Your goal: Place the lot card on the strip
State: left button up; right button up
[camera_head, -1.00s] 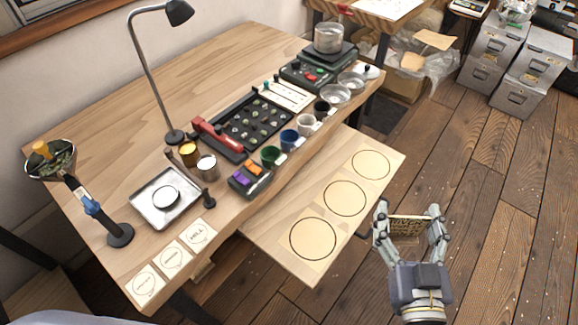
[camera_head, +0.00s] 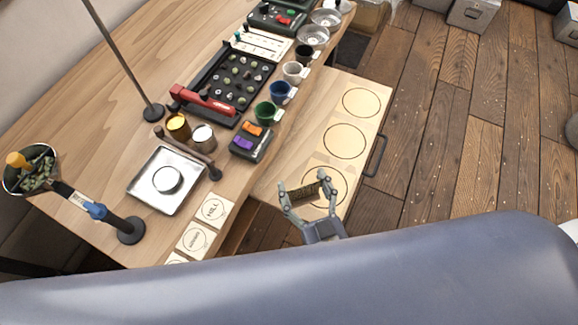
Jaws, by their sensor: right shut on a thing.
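My right gripper (camera_head: 305,186) is shut on a small brown, flat, patterned piece (camera_head: 304,194). It may be the lot card, but its face is too small to read. The gripper holds it over the nearest circle of the pale pull-out board (camera_head: 364,131); I cannot tell how high. A whitish strip-like panel (camera_head: 268,45) with small dark and green pegs lies behind the dark bean tray. Square cards with printed circles (camera_head: 213,210) lie at the table's front corner. Which of these is the strip is not clear. My left gripper is not in view.
The dark bean tray (camera_head: 257,71) with a red handled tool (camera_head: 200,101), several cups, an orange and purple block holder (camera_head: 251,140) and a metal tray (camera_head: 148,193) crowd the table. A lamp pole (camera_head: 120,62) rises at left. The pull-out board's far circles are bare.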

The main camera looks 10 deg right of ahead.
jog(key=shift+w+a+f, duration=0.45)
jog(key=shift+w+f, duration=0.2)
jog(key=shift+w, duration=0.35)
jog(key=shift+w+a+f, duration=0.5)
jog(key=shift+w+f, duration=0.2)
jog(key=shift+w, duration=0.25)
jog(key=shift+w+a+f, duration=0.45)
jog(key=shift+w+f, duration=0.2)
jog(key=shift+w, duration=0.35)
jog(key=shift+f, duration=0.2)
jog(key=o, duration=1)
jog(key=shift+o, duration=0.2)
